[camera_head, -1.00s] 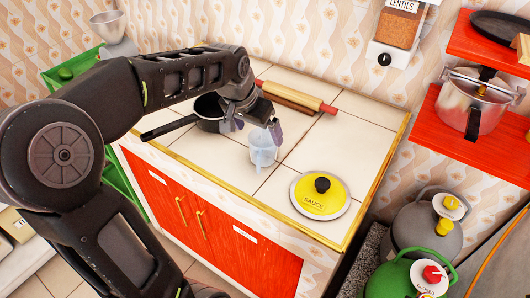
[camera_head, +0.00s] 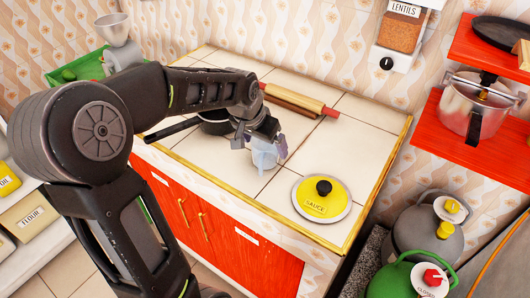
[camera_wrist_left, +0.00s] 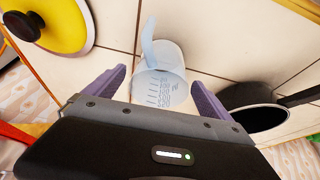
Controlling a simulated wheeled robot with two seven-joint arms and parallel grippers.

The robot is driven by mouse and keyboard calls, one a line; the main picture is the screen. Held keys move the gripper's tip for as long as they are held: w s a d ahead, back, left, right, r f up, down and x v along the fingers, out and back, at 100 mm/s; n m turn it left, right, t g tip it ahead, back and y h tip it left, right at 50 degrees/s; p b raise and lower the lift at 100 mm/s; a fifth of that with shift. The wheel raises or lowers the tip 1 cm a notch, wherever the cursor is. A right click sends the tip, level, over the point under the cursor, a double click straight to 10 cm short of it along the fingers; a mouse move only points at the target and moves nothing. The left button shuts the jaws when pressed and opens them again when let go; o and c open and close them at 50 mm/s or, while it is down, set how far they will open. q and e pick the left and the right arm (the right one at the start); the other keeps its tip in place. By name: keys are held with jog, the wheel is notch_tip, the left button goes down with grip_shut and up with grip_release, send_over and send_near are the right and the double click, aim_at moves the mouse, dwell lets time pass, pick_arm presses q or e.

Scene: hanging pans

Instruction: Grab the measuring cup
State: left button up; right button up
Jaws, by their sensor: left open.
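The measuring cup (camera_head: 264,154) is clear pale-blue plastic and stands on the white tiled counter (camera_head: 240,178). In the left wrist view the measuring cup (camera_wrist_left: 160,88) shows dark scale marks and a pale handle pointing away from my gripper. My left gripper (camera_head: 259,140) is open just over the cup. In the left wrist view the two purple fingers of the left gripper (camera_wrist_left: 160,85) stand apart on either side of the cup, with gaps visible beside it. My right gripper is not in view.
A dark saucepan (camera_head: 215,124) stands close behind the cup, to the left. A yellow sauce lid (camera_head: 322,198) lies to the right. A rolling pin (camera_head: 298,100) lies at the back. Tiles between lid and rolling pin are clear.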

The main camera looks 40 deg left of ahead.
pick_arm(q)
jog(key=x, duration=0.2)
jog(key=shift+w+f, duration=0.1)
jog(key=shift+f, duration=0.25)
jog(key=c, duration=1.4)
jog(key=shift+r, duration=0.15)
jog(key=shift+c, duration=0.2)
notch_tip(320, 180, up, 10)
